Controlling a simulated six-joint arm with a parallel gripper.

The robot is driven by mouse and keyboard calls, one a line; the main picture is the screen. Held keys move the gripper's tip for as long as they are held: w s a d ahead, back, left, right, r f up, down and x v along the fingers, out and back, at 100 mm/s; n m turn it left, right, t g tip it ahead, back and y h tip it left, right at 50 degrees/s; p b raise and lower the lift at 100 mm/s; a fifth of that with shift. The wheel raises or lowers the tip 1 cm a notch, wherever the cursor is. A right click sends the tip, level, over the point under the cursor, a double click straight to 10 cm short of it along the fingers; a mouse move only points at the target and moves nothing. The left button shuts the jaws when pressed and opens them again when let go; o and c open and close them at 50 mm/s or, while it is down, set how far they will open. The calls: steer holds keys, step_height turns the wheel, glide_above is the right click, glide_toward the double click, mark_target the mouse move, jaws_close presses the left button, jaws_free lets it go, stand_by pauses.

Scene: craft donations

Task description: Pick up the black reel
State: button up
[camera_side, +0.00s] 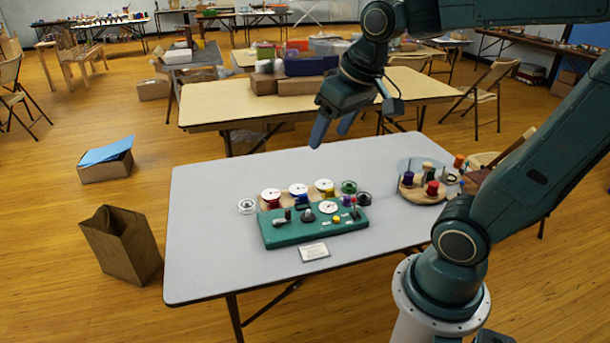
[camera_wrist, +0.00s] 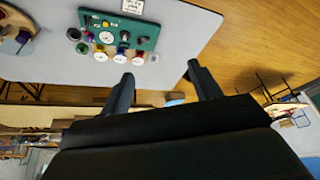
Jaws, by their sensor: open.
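The black reel (camera_side: 364,199) lies on the grey table at the right end of a row of reels, by the right end of a green board. In the wrist view, which looks turned around, the black reel (camera_wrist: 74,34) is a small dark round shape at the board's left end. My gripper (camera_side: 331,134) is open and empty, high above the table's back edge and clear of the reels. Its two fingers (camera_wrist: 160,70) point toward the table in the wrist view, with the black reel well to the left of them.
A green reel (camera_side: 348,187) sits close beside the black one. White-topped reels and a clear reel (camera_side: 247,206) continue leftward. The green board (camera_side: 290,236) carries knobs and posts. A round wooden stand (camera_side: 423,194) with spools is at right. The table's left part (camera_side: 205,235) is free.

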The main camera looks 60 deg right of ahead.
steer(key=w+d+f+m+g, duration=0.2)
steer(key=w+d+f+m, duration=0.15)
steer(key=w+d, duration=0.6)
steer(key=m+g, duration=0.3)
steer(key=m, duration=0.6)
glide_above(364, 194)
step_height(364, 194, down, 25)
steer(key=shift+s+a+y, duration=0.3)
steer(key=shift+a+y, duration=0.05)
steer(key=shift+y, duration=0.05)
steer(key=shift+f, duration=0.1)
steer(key=shift+f, duration=4.15)
steer(key=shift+w+a+f, duration=0.1)
steer(key=shift+w+f, duration=0.05)
steer(key=shift+f, duration=2.45)
